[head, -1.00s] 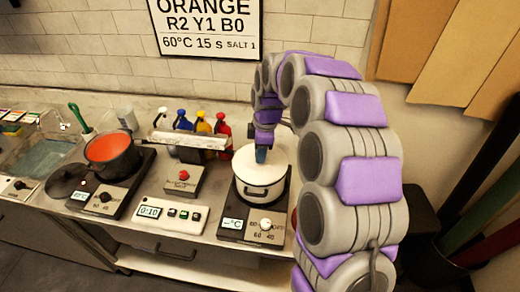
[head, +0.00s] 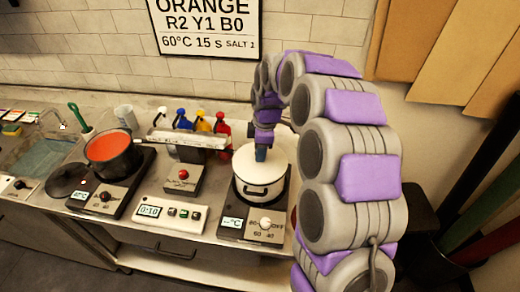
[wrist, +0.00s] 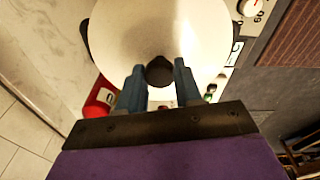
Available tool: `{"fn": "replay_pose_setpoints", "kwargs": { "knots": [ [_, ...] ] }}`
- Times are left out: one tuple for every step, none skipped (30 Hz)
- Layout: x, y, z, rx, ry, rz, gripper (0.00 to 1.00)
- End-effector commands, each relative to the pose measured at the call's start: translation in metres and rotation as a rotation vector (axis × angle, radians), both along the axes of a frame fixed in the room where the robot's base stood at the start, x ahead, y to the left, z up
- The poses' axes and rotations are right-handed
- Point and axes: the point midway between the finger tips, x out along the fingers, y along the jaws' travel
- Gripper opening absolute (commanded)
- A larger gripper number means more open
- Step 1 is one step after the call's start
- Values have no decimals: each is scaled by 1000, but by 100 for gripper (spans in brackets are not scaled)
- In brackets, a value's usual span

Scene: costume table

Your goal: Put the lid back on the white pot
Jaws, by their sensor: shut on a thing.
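The white pot (head: 262,190) stands on the right hot plate, with a dark handle at its front. The white lid (head: 250,168) lies over the pot's top and looks level; it fills the upper part of the wrist view (wrist: 160,25). My gripper (head: 261,154) is at the middle of the lid from above. In the wrist view its two blue fingers (wrist: 159,85) are shut on the lid's dark round knob (wrist: 159,71). I cannot tell whether the lid's rim is fully seated, as the far side is hidden.
A dark pot of red-orange liquid (head: 112,150) stands on the left hot plate, with a dark lid (head: 68,180) beside it. Several coloured bottles (head: 203,123) stand behind a metal rack. A red-button box (head: 183,178) and a timer panel (head: 165,211) lie between the plates.

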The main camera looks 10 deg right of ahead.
Motion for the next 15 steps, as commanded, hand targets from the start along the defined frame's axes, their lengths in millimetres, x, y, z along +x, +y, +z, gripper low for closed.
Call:
{"fn": "replay_pose_setpoints", "kwargs": {
  "knots": [
    [0,0,0,0,-1,0,0],
    [0,0,0,0,-1,0,36],
    [0,0,0,0,-1,0,40],
    [0,0,0,0,-1,0,43],
    [0,0,0,0,-1,0,46],
    [0,0,0,0,-1,0,49],
    [0,0,0,0,-1,0,52],
    [0,0,0,0,0,0,55],
    [0,0,0,0,0,0,59],
    [0,0,0,0,0,0,62],
    [0,0,0,0,0,0,64],
    [0,0,0,0,0,0,64],
    [0,0,0,0,0,0,64],
    [0,0,0,0,0,0,64],
    [0,0,0,0,0,0,64]
  ]
}}
